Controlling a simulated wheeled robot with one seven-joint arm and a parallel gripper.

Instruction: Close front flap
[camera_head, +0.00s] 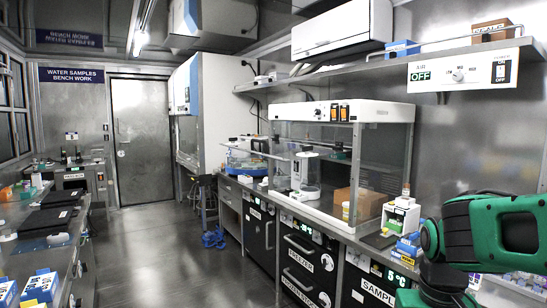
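A clear-walled cabinet with a white top (345,111) stands on the right-hand bench. Its front opening faces the aisle, and a clear panel that looks like the front flap (300,148) sticks outward from it at about mid-height, so the flap looks open. Inside or behind the opening are a white device (305,172) and a brown box (364,204). Clear glass makes the exact flap edges hard to tell. My green and black arm is at the right edge, in front of the bench and apart from the cabinet. My gripper is not in view.
A white rack (402,216) and blue boxes (408,246) stand on the bench right of the cabinet. A shelf (400,62) hangs above. Freezer fronts (302,255) line the bench below.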

